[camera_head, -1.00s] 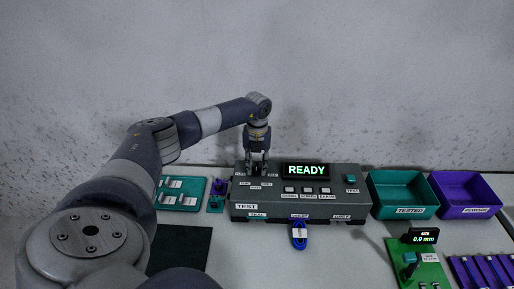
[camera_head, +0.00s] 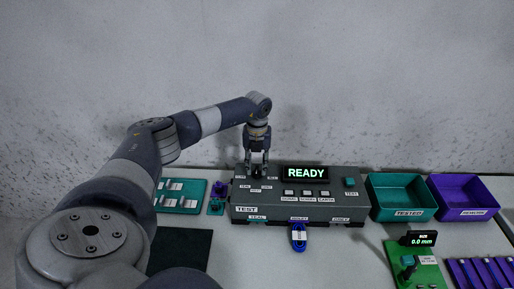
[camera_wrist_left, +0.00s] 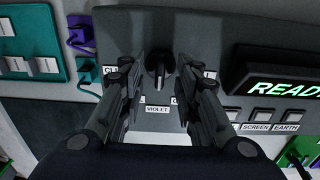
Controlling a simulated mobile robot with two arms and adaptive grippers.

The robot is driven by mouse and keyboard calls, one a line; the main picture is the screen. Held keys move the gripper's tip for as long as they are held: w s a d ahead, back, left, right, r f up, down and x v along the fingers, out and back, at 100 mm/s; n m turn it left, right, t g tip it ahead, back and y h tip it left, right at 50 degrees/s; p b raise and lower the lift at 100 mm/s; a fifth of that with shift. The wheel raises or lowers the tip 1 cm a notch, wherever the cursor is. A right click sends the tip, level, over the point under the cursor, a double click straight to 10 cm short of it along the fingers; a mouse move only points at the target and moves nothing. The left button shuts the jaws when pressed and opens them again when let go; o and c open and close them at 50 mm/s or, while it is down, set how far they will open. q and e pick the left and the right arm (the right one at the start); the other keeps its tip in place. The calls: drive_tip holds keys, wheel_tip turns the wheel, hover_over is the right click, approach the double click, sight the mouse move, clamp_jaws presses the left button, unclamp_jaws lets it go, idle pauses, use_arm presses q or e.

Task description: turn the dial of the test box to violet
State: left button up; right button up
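The dark grey test box (camera_head: 330,210) stands on the table, its screen (camera_head: 305,173) reading READY. Its black dial (camera_wrist_left: 158,66) is at the left of its top. My left gripper (camera_head: 257,170) points down over the dial. In the left wrist view its two fingers (camera_wrist_left: 157,70) are apart on either side of the dial, with gaps visible. The VIOLET label (camera_wrist_left: 157,110) lies on the near side of the dial. The fingers partly cover the neighbouring labels. I cannot tell for sure which label the dial points to. My right gripper is not in view.
A blue cable (camera_head: 299,238) sits at the box's front, at the middle port. A teal bin (camera_head: 398,210) and a violet bin (camera_head: 465,211) stand to the right. A green board (camera_head: 425,272) is at front right.

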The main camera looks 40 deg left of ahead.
use_arm(q)
wheel_tip(320, 180, up, 5)
drive_tip(key=p, duration=0.3)
drive_tip(key=shift+r+p, duration=0.15)
drive_tip(key=shift+p, duration=0.15)
idle(0.3)
